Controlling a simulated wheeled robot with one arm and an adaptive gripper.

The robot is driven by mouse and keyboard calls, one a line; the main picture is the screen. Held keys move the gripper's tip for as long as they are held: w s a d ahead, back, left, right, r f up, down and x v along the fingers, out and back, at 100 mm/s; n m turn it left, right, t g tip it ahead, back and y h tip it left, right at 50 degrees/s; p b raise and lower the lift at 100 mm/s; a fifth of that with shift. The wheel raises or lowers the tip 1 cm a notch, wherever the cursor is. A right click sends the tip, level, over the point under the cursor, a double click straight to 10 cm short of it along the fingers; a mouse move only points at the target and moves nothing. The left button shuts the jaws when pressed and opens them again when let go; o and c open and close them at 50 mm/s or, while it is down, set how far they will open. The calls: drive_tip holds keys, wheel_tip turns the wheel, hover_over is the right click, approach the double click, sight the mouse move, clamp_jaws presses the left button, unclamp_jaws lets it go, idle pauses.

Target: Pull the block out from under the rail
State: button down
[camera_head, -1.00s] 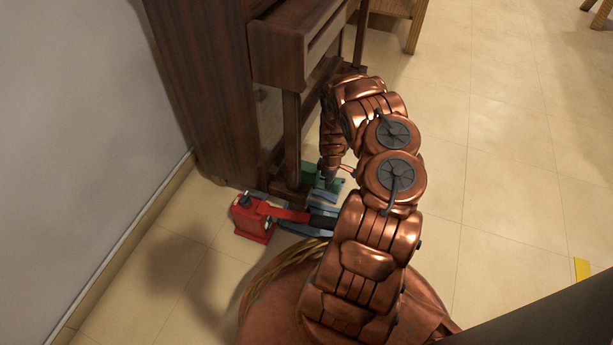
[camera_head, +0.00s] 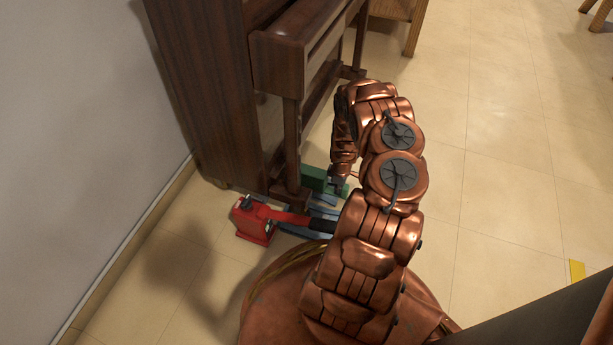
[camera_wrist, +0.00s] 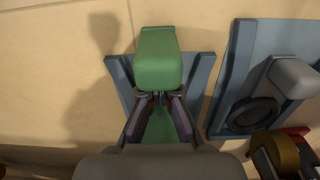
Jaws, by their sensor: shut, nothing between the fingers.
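A green block (camera_wrist: 158,58) stands on a blue-grey base (camera_wrist: 200,95) in the wrist view, with a lower green part showing behind my fingers. In the head view, the green block (camera_head: 312,179) is on the floor beside the piano's foot rail (camera_head: 292,197), partly hidden by my wrist. I cannot tell whether any of it lies under the rail. My gripper (camera_wrist: 160,98) is shut and empty, its tips close against the near face of the block. In the head view, my gripper (camera_head: 337,184) points down beside the block.
A red jack (camera_head: 255,220) with a dark-ended handle lies on the floor left of my arm. Another blue-grey base (camera_wrist: 228,80) with a grey part stands to the right in the wrist view. The brown piano (camera_head: 210,90) rises beside the wall. Open tiled floor lies to the right.

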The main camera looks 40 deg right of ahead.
drive_tip(key=shift+s+d+p, duration=1.2)
drive_tip(key=shift+s+p, duration=0.15)
drive_tip(key=shift+s, duration=1)
drive_tip(key=shift+s+d+p, duration=1.25)
drive_tip(key=shift+s+p, duration=0.05)
drive_tip(key=shift+s, duration=1.05)
drive_tip(key=shift+s+d+p, duration=1.2)
drive_tip(key=shift+s+p, duration=0.15)
drive_tip(key=shift+s, duration=1)
drive_tip(key=shift+w+a+p, duration=0.2)
drive_tip(key=shift+w+p, duration=0.1)
drive_tip(key=shift+p, duration=0.05)
wheel_tip(320, 180, up, 10)
drive_tip(key=p, duration=1)
